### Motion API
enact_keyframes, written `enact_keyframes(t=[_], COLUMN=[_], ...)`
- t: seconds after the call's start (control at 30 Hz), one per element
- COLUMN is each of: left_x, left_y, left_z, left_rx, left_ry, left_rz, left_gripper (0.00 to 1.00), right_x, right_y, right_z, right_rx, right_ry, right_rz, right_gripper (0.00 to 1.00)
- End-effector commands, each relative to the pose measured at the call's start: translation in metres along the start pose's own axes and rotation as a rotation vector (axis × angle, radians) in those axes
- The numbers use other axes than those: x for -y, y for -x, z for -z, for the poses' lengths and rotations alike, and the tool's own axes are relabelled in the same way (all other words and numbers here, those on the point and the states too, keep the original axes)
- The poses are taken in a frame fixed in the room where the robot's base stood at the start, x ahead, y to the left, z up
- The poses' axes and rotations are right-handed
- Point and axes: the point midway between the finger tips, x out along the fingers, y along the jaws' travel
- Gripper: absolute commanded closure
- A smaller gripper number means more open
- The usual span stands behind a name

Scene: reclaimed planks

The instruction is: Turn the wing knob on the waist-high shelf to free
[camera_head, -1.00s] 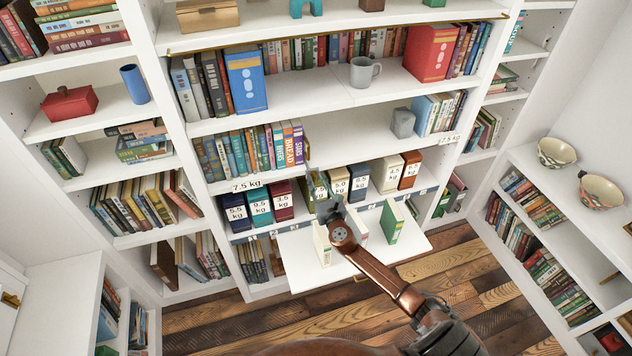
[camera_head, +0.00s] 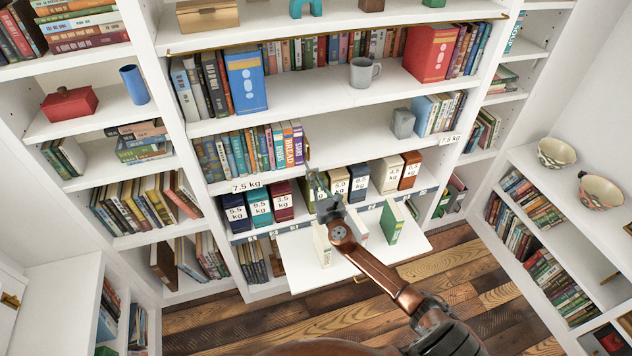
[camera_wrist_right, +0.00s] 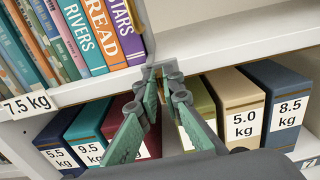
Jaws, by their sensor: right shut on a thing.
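My right gripper (camera_head: 316,184) reaches up from the lower right to the front edge of the waist-high shelf (camera_head: 350,140). In the right wrist view its two green fingers (camera_wrist_right: 163,82) come together at that edge. They are shut on the small wing knob (camera_wrist_right: 159,69), which is mostly hidden between the fingertips. Its exact turn angle cannot be made out. My left gripper is not in view.
Below the edge stand weight-labelled binders (camera_head: 259,205), close under my fingers. Books (camera_wrist_right: 95,35) stand on the shelf to the left. A white pull-out board (camera_head: 405,250) with a green book (camera_head: 394,222) lies under my right arm. A grey block (camera_head: 402,122) sits farther right.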

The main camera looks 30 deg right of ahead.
Motion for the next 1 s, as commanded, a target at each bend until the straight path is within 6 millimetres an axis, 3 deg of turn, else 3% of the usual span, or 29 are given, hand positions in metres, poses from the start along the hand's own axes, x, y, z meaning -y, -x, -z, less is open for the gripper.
enact_keyframes(t=[0.43, 1.0], left_x=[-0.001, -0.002], left_y=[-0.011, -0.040], left_z=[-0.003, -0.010], left_rx=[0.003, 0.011], left_ry=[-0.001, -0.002], left_rz=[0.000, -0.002], left_gripper=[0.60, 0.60], right_x=[0.002, 0.009], right_y=[0.000, 0.000], right_z=[0.003, 0.006], right_rx=[-0.001, 0.000], right_ry=[-0.133, -0.655], right_rz=[0.000, 0.001], right_gripper=[1.00, 1.00])
